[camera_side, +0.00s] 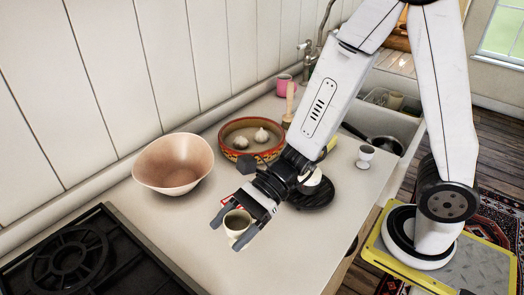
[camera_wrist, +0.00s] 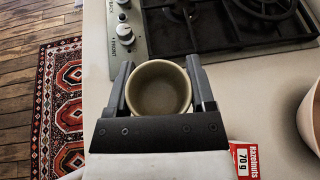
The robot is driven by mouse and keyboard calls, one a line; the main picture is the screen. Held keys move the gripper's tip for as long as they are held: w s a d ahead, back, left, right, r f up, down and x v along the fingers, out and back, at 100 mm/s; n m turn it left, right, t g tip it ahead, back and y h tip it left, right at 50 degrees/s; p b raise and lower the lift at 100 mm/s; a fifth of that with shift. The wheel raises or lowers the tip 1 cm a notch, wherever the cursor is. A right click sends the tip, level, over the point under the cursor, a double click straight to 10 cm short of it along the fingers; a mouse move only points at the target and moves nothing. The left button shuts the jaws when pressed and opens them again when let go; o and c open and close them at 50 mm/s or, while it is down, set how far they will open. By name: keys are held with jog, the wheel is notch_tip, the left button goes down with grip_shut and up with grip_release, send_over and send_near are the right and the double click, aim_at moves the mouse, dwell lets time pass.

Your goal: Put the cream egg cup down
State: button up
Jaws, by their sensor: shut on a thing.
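The cream egg cup (camera_side: 237,223) is between the two dark fingers of my gripper (camera_side: 228,233) in the side view. The cup looks upright. In the wrist view I look down into its round, empty opening (camera_wrist: 158,90), with one finger of my gripper (camera_wrist: 160,68) on each side. The fingers are shut on the cup. It is over the pale countertop (camera_side: 190,235), between the hob and the arm. I cannot tell whether its base touches the counter.
A black hob (camera_side: 85,260) is at left. A pinkish bowl (camera_side: 173,165) and a red patterned dish (camera_side: 240,155) with garlic stand behind. A white egg cup (camera_side: 365,157) is at right. A red packet (camera_wrist: 246,160) lies close to my gripper. Front counter is clear.

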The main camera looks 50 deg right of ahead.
jog(key=w+d+r+m+t, duration=0.2)
jog(key=w+d+r, duration=0.1)
jog(key=w, duration=0.3)
jog(key=w+a+f, duration=0.1)
jog(key=w+f, duration=0.1)
jog(key=w, duration=0.1)
jog(key=w+a+f, duration=0.2)
jog(key=w+f, duration=0.1)
jog(key=w, duration=0.1)
jog(key=w+a+f, duration=0.2)
jog(key=w+f, duration=0.1)
jog(key=w, duration=0.1)
jog(key=shift+w+f, duration=0.2)
jog(key=shift+f, duration=0.05)
jog(key=shift+w+a+f, duration=0.2)
jog(key=shift+w+f, duration=0.25)
jog(key=shift+f, duration=0.05)
jog(key=shift+f, duration=0.1)
jog(key=shift+w+f, duration=0.2)
jog(key=shift+f, duration=1.55)
